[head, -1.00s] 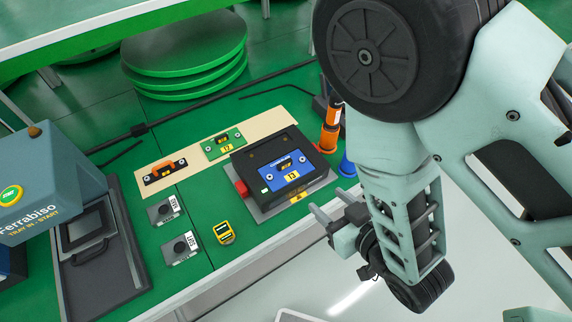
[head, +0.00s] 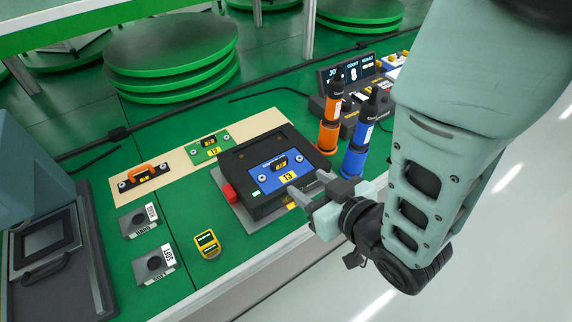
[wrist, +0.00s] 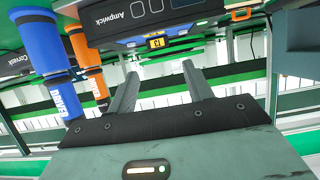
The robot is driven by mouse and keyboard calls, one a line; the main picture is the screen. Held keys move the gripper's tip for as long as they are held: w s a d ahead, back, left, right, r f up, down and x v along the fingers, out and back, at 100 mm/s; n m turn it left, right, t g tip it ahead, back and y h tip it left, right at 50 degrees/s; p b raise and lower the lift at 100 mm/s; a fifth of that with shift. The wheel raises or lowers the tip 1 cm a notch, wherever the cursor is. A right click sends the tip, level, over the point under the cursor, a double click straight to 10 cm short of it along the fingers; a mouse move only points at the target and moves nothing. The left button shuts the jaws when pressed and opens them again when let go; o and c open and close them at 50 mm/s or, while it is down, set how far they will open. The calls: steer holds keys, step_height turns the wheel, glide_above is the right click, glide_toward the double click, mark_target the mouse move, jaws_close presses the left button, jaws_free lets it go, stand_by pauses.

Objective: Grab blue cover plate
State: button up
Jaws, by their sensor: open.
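The blue cover plate (head: 266,182) lies on top of a black box (head: 240,192). It has a dark centre part, a yellow 13 label and screw-like fittings. My gripper (head: 306,181) is open and empty, with its two fingers pointing at the right side of the plate and box. In the head view the fingertips appear close to the plate's right edge; whether they touch is unclear.
A green plate (head: 207,150) and an orange-handled plate (head: 135,181) lie on a beige strip. Orange (head: 329,130) and blue (head: 360,145) bottle-like tools stand right of the box. Grey blocks marked HARD and SOFT and a yellow device (head: 207,243) sit at the front.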

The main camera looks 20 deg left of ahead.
mark_target(281, 163)
steer(key=shift+w+a+f+b, duration=0.2)
steer(key=shift+f+b, duration=0.2)
steer(key=shift+b, duration=1.4)
steer(key=shift+w+p+x, duration=0.2)
steer(key=shift+p+x, duration=0.9)
steer(key=shift+x, duration=3.9)
steer(key=shift+d+r, duration=0.1)
steer(key=shift+r, duration=0.1)
steer(key=c, duration=0.8)
